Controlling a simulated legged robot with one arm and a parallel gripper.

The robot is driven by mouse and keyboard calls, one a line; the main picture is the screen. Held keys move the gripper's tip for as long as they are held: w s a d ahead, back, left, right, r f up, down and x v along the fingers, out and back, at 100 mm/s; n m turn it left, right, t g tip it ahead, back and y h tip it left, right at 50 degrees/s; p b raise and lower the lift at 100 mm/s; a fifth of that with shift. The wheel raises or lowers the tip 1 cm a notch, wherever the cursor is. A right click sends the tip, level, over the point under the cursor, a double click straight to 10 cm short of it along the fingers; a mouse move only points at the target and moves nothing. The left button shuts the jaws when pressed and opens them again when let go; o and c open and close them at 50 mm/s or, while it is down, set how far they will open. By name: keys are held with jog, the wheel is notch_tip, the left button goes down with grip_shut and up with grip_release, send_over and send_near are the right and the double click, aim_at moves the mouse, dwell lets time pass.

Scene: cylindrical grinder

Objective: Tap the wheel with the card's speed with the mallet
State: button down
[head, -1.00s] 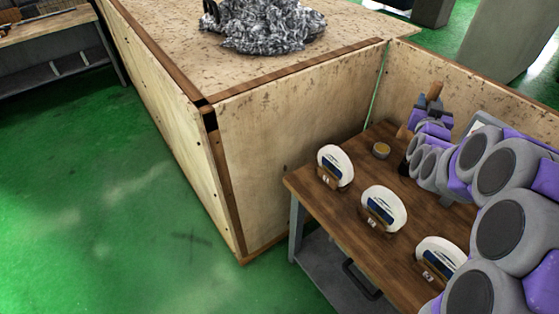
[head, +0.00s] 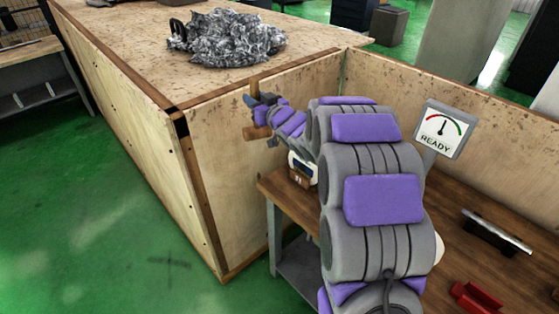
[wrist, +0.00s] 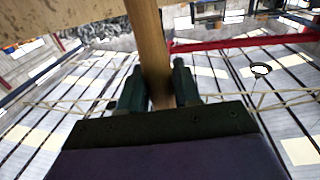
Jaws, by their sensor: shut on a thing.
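My gripper (head: 259,112) is shut on the mallet's wooden handle (wrist: 148,45), seen between both fingers in the wrist view. In the head view the handle's end sticks up above the gripper and the brown mallet head (head: 256,133) shows below it. The mallet is in the air, left of and above a white wheel (head: 302,165) with a dark blue label, set in a small wooden stand. They look apart. A sliver of another white wheel (head: 439,249) shows right of my arm; my arm hides the rest. No speed on any wheel is legible, and I cannot identify the card.
The wooden table (head: 460,195) carries a READY gauge (head: 440,131), a metal bar (head: 497,231) and a red holder (head: 475,297). A plywood wall (head: 215,170) stands close behind the mallet. Crumpled metal swarf (head: 225,38) lies on top of the plywood box. Green floor is free at left.

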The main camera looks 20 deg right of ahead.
jog(key=s+d+f+n+g+y+b, duration=0.25)
jog(key=s+f+y, duration=0.2)
jog(key=f, duration=0.25)
jog(key=s+d+f+n+g+y+b, duration=0.1)
jog(key=s+d+f+n+y+b, duration=0.15)
jog(key=s+f, duration=0.45)
jog(key=w+d+p, duration=0.1)
jog(key=w+d, duration=0.2)
jog(key=d, duration=0.3)
jog(key=shift+w+d+f, duration=0.15)
jog(key=shift+w+f, duration=0.1)
jog(key=shift+f, duration=0.15)
jog(key=shift+d+p, duration=0.1)
jog(key=shift+p, duration=0.25)
jog(key=shift+s+a+p, duration=0.15)
jog(key=shift+s+a, duration=0.15)
jog(key=shift+a, duration=0.55)
jog(key=shift+s+a+p, duration=0.2)
jog(key=shift+s+a, duration=0.05)
jog(key=shift+a, duration=0.6)
jog(key=shift+s+a+p, duration=0.15)
jog(key=shift+s+a, duration=0.15)
jog(key=shift+a, duration=0.55)
